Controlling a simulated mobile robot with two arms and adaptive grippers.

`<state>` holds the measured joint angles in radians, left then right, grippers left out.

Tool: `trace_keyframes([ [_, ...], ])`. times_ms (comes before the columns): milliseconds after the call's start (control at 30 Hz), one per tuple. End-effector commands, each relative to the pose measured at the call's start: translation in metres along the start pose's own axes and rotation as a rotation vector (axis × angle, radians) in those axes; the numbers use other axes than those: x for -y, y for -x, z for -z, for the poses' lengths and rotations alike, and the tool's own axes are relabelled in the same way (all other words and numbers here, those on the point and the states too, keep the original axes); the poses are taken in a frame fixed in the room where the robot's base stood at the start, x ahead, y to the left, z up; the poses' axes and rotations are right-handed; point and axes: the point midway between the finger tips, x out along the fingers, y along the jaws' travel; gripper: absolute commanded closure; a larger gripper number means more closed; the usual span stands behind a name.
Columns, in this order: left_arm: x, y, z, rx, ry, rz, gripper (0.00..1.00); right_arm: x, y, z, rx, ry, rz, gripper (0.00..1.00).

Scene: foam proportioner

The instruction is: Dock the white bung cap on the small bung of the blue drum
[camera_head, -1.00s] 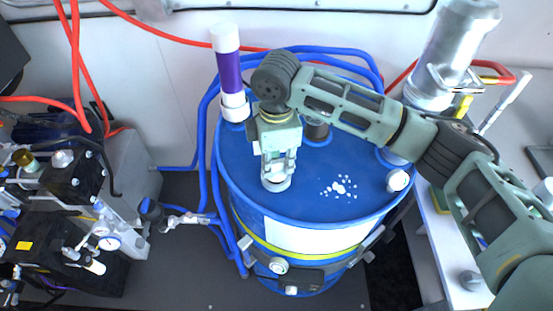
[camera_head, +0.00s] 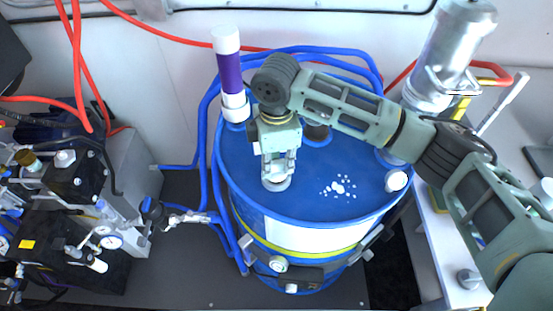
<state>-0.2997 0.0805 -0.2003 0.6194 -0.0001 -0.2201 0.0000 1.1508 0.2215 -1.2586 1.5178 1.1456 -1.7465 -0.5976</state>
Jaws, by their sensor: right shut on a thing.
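The blue drum (camera_head: 330,205) stands upright in the middle of the view. My right gripper (camera_head: 277,172) points down over the front left of its lid. It is shut on the white bung cap (camera_head: 276,185), which shows as a pale round piece at the fingertips, low at the lid. I cannot tell whether the cap is seated or just above the lid. My left gripper is not in view.
A purple and white tube (camera_head: 230,75) stands at the lid's back left, and a small white fitting (camera_head: 396,181) at its right edge. A silver cylinder (camera_head: 448,50) stands behind right. Blue hoses (camera_head: 204,150) run along the drum's left, near black pump equipment (camera_head: 75,180).

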Motion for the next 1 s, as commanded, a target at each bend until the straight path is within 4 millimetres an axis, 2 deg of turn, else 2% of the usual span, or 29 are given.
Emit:
trace_keyframes([
  [967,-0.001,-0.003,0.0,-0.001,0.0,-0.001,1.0,0.0,-0.012,0.0,0.001,0.0,-0.001,1.0],
  [1000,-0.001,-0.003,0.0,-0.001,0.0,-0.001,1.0,0.0,-0.012,0.0,0.001,0.0,-0.001,0.85],
])
